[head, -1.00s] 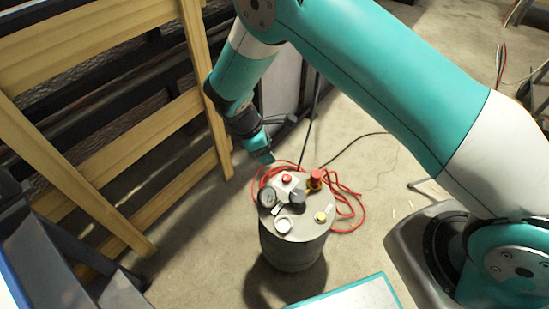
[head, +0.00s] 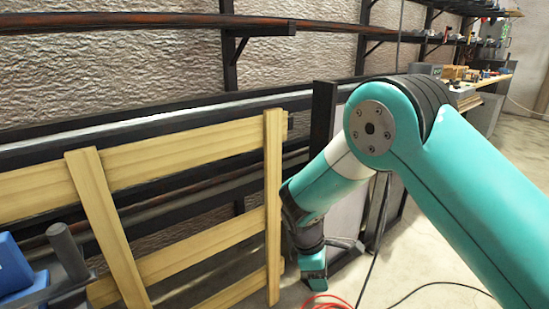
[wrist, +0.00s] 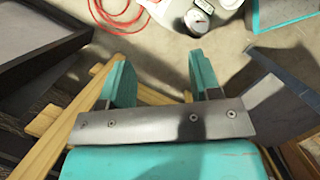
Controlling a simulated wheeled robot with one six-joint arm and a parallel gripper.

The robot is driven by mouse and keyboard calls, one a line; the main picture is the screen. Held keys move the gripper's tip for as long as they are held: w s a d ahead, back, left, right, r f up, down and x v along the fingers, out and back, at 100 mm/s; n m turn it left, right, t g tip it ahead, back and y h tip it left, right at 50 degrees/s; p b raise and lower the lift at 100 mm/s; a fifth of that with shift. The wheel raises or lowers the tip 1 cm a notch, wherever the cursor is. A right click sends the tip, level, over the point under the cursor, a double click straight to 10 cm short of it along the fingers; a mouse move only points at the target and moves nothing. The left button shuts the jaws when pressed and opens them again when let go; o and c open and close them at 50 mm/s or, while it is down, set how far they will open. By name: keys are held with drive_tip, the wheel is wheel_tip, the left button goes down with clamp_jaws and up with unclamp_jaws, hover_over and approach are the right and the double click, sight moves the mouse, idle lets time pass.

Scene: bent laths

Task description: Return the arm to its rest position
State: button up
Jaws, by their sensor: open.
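My arm is bent at a teal elbow in the head view, and its forearm reaches down to my gripper (head: 313,280) beside the wooden frame's right post. In the wrist view my gripper (wrist: 162,78) has its two teal fingers spread wide apart. Nothing is between them except wooden slats and floor farther off. The fingertips are small and unclear in the head view.
A wooden slatted frame (head: 190,157) stands left of my arm, with black racking behind it. A red hose (head: 326,301) lies on the floor. A gauge (wrist: 197,20) shows in the wrist view. Open concrete floor (head: 430,262) lies behind my arm.

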drive_tip(key=s+d+r+m+y, duration=0.1)
drive_tip(key=s+r+m+y, duration=0.1)
drive_tip(key=s+r, duration=0.5)
drive_tip(key=s+d+r+m+y, duration=0.1)
drive_tip(key=s+r+m+y, duration=0.15)
drive_tip(key=r, duration=0.85)
drive_tip(key=s+r+m+y, duration=0.2)
drive_tip(key=s+r, duration=0.2)
drive_tip(key=s, duration=0.4)
drive_tip(key=s+r+m+y, duration=0.1)
drive_tip(key=s+r+m, duration=0.1)
drive_tip(key=s+r, duration=0.35)
wheel_tip(320, 180, up, 19)
drive_tip(key=s+p, duration=0.2)
drive_tip(key=p, duration=1.9)
drive_tip(key=shift+d+r+t, duration=0.15)
drive_tip(key=shift+d+t, duration=0.15)
drive_tip(key=shift+d, duration=0.15)
drive_tip(key=shift+c, duration=0.5)
